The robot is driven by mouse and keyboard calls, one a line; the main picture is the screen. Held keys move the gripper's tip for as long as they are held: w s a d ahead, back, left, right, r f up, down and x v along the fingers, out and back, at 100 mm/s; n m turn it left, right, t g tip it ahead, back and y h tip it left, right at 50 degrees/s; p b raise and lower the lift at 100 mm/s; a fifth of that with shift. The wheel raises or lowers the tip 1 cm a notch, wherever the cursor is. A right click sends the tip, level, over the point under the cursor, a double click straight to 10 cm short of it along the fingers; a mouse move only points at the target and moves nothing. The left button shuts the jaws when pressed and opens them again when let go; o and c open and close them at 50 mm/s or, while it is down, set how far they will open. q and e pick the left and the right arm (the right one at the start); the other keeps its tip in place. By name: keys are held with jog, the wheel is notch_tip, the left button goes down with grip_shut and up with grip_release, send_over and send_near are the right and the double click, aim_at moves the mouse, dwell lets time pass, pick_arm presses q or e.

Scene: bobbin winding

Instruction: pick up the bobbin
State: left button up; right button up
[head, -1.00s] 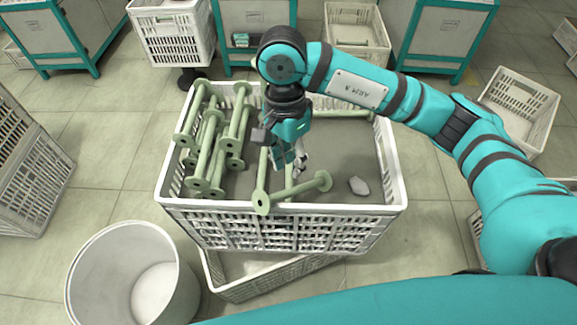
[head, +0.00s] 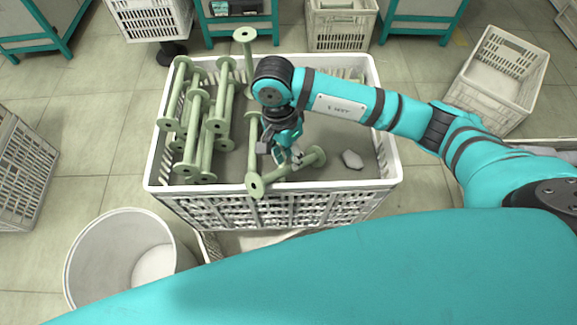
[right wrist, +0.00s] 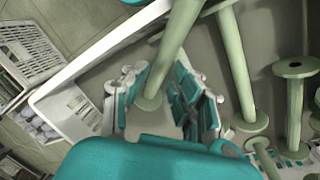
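Pale green bobbins (head: 197,120) lie in a white crate (head: 280,187), most of them heaped at its left side. One bobbin (head: 246,52) sticks up above the crate's far rim. Near the front, one bobbin (head: 253,150) runs front to back and another (head: 312,158) lies slantwise. My right gripper (head: 290,158) points down over the slanted bobbin and hides part of it. In the right wrist view its fingers (right wrist: 155,100) are apart, and a bobbin's flanged end (right wrist: 147,102) shows between them. I cannot tell whether they touch it. My left gripper is out of view.
A round white bin (head: 85,262) stands front left. Other crates (head: 497,80) and teal-framed cabinets (head: 240,25) stand around. The crate's walls surround the gripper.

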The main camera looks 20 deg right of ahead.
jog(key=shift+f, duration=0.3)
jog(key=f, duration=0.3)
jog(key=shift+s+d+f+p, duration=0.15)
jog(key=shift+d+f+p, duration=0.1)
jog(key=shift+f+p, duration=0.1)
jog(key=shift+f, duration=0.45)
grip_shut()
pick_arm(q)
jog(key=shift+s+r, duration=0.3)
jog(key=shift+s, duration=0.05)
